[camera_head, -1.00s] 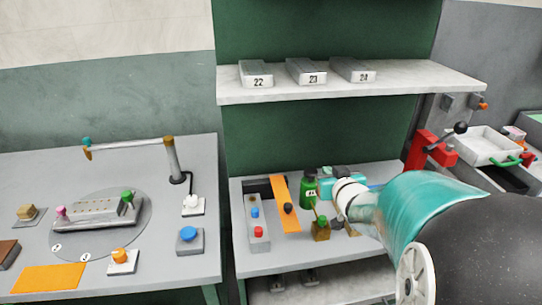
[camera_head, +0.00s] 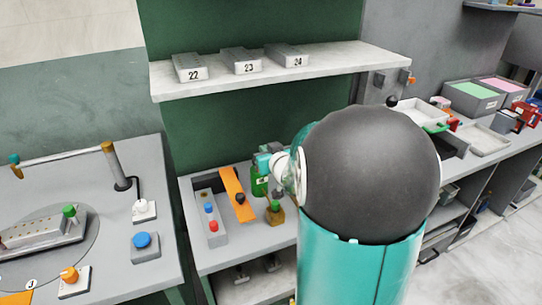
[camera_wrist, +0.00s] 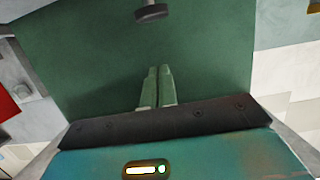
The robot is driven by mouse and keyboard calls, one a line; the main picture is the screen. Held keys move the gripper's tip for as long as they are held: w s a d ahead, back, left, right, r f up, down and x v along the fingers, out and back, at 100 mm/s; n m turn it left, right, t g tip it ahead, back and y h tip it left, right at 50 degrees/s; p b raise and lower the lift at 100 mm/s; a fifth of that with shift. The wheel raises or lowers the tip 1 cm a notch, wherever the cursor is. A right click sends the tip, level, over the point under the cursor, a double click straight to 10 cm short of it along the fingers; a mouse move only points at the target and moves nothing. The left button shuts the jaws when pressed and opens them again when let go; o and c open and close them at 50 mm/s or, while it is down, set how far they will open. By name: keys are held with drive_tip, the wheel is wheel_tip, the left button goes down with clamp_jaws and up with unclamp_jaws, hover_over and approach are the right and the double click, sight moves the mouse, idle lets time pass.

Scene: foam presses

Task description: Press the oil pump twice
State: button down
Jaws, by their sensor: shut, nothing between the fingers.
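A green bottle (camera_head: 259,184) with a pale label stands on the bench below the shelf. In front of it is a small brass-coloured pot (camera_head: 275,215) with a green top. I cannot tell for sure which of the two is the oil pump. My teal gripper (camera_head: 265,162) is above and beside the bottle, partly hidden by my arm. In the wrist view my gripper's two green fingers (camera_wrist: 157,88) are together and empty.
An orange strip with a black knob (camera_head: 237,194) and a grey button box (camera_head: 211,218) lie left of the bottle. The shelf (camera_head: 340,66) with several numbered blocks overhangs the back. A white tray (camera_head: 420,113) sits to the right.

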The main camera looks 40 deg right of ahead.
drive_tip(key=x, duration=0.3)
drive_tip(key=shift+w+f, duration=0.1)
drive_tip(key=shift+w, duration=0.15)
wheel_tip(320, 180, down, 3)
drive_tip(key=shift+r, duration=0.15)
drive_tip(key=shift+f, duration=0.6)
drive_tip(key=shift+s+f, duration=0.1)
drive_tip(key=shift+f, duration=1.05)
